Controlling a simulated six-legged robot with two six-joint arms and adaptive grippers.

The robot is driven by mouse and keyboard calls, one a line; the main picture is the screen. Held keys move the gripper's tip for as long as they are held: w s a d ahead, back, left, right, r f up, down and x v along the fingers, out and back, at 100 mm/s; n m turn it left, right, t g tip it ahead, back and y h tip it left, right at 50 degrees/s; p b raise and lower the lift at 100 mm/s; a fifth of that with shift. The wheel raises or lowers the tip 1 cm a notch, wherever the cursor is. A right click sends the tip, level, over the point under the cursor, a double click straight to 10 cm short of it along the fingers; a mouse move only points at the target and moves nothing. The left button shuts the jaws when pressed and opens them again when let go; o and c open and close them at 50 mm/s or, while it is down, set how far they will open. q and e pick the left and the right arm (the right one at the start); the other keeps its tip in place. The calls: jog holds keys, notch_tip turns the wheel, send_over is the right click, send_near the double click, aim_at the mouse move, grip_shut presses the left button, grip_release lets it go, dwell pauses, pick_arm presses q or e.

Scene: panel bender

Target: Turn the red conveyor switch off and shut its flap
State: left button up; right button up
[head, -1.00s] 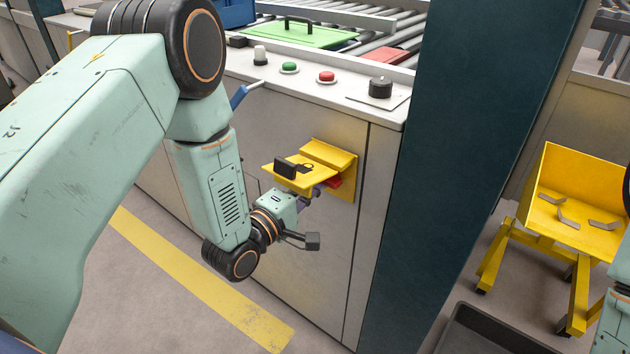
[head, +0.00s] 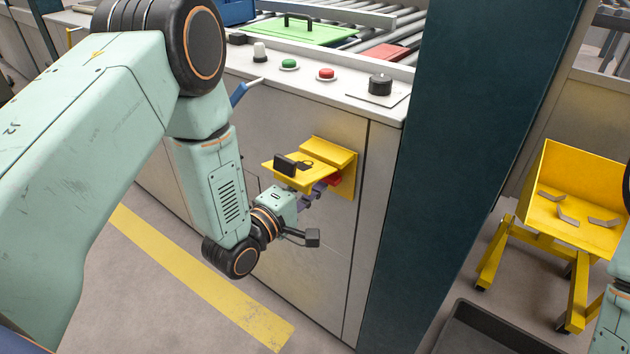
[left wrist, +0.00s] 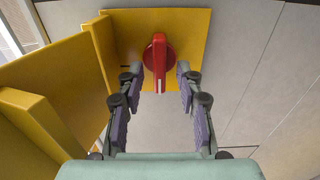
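The red switch handle (left wrist: 159,63) stands out from a yellow backplate (left wrist: 195,30) in the left wrist view, its long side close to upright in that picture. In the head view the red switch (head: 335,180) shows partly below the raised yellow flap (head: 308,176). The flap is open and also shows at the left of the wrist view (left wrist: 55,75). My left gripper (left wrist: 159,80) is open, with one finger on each side of the handle and visible gaps between. In the head view my left gripper (head: 322,187) reaches under the flap. My right gripper is out of view.
A black padlock-like piece (head: 285,165) sits on the flap. Above are a green button (head: 289,64), a red button (head: 326,74) and a black knob (head: 380,85). A dark blue column (head: 465,150) and a yellow cart (head: 565,205) stand to the right.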

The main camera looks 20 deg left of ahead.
pick_arm(q)
jog(key=v, duration=1.2)
